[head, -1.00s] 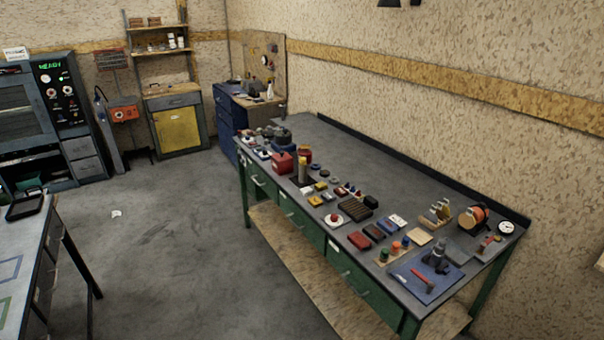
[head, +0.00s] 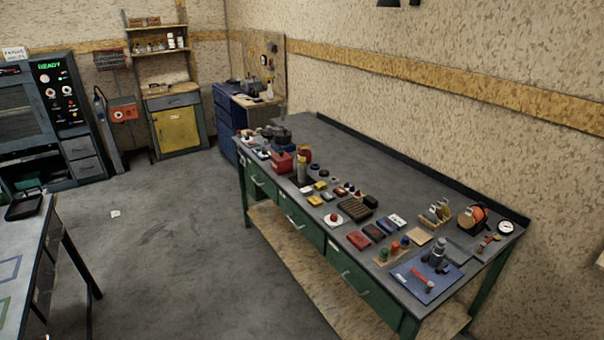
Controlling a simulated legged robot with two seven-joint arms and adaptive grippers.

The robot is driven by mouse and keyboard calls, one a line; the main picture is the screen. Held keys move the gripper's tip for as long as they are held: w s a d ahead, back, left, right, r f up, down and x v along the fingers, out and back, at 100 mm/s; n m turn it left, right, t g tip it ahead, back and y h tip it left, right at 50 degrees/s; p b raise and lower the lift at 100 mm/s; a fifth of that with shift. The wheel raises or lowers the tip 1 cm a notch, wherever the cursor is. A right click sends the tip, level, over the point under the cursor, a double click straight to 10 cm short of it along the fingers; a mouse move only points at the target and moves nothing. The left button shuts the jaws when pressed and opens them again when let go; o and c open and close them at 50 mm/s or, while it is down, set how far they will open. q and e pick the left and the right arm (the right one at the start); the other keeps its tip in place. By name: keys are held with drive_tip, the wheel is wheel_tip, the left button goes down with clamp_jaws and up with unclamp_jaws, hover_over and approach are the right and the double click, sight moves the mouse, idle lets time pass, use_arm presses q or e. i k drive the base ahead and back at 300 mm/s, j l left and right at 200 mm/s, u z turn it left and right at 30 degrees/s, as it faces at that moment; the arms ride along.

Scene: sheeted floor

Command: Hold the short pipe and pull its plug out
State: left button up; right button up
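A blue mat (head: 408,287) lies at the near right end of the green-framed workbench. On it stands a dark grey, upright cylindrical piece (head: 438,248) with a wider base, which may be the short pipe; I cannot tell for sure at this size. A small red piece (head: 418,273) lies in front of it on the mat, beside a short greyish-pink stub (head: 430,286). I cannot make out which of these, if any, is the plug. Neither of my grippers is in view.
The workbench (head: 360,170) is crowded with small boxes, jars and tools along its front; its back strip is clear. Another table (head: 30,245) stands at the left edge. The grey floor (head: 180,230) between them is open, with a small white scrap (head: 115,213).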

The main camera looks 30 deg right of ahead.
sight(301, 169)
drive_tip(key=i+z, duration=0.15)
drive_tip(key=z, duration=0.25)
drive_tip(key=i+z, duration=0.2)
drive_tip(key=z, duration=0.25)
drive_tip(key=i+z, duration=0.15)
drive_tip(key=z, duration=0.25)
